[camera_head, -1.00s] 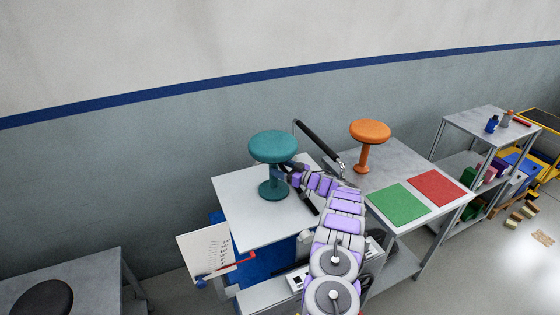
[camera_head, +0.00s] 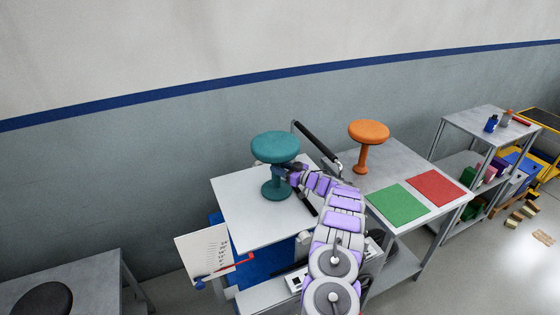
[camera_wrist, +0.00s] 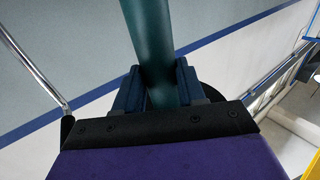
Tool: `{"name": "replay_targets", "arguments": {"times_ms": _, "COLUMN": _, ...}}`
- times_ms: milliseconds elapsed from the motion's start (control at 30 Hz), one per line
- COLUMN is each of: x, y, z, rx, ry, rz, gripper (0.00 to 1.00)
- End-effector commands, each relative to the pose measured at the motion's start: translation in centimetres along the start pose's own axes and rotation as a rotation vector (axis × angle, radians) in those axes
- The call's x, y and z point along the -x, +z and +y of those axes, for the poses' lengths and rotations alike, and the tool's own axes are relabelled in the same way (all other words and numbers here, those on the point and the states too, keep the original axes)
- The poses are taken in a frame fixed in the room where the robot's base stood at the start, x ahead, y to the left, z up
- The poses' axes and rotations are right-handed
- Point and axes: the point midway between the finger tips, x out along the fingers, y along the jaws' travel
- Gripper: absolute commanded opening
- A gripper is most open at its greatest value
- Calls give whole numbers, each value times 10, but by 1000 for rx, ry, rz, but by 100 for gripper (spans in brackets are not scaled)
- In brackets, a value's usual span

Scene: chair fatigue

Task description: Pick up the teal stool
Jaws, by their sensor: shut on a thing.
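The teal stool (camera_head: 275,148) is upright at the white platform (camera_head: 238,210) in the head view. It has a round seat, a thin stem and a round base. Whether the base touches the platform I cannot tell. My gripper (camera_head: 291,175) reaches the stem from the right, below the seat. In the wrist view, my gripper (camera_wrist: 158,88) has a dark finger on each side of the teal stem (camera_wrist: 150,35) and is shut on it.
An orange stool (camera_head: 368,132) stands on the grey table to the right, behind a green square (camera_head: 397,204) and a red square (camera_head: 435,187). A black-gripped handle bar (camera_head: 315,142) rises close by my arm. A paper sheet (camera_head: 205,252) is at front left.

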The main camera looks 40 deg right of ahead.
Motion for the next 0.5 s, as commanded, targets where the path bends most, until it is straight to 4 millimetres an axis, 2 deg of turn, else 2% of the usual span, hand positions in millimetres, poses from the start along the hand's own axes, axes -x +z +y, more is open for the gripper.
{"name": "replay_targets", "arguments": {"times_ms": 33, "x": -1, "y": 8, "z": -5, "rx": -7, "ry": -5, "rz": -14, "gripper": 0}}
{"name": "replay_targets", "arguments": {"times_ms": 500, "x": -1, "y": 12, "z": -3, "rx": -13, "ry": -8, "rz": -16, "gripper": 0}}
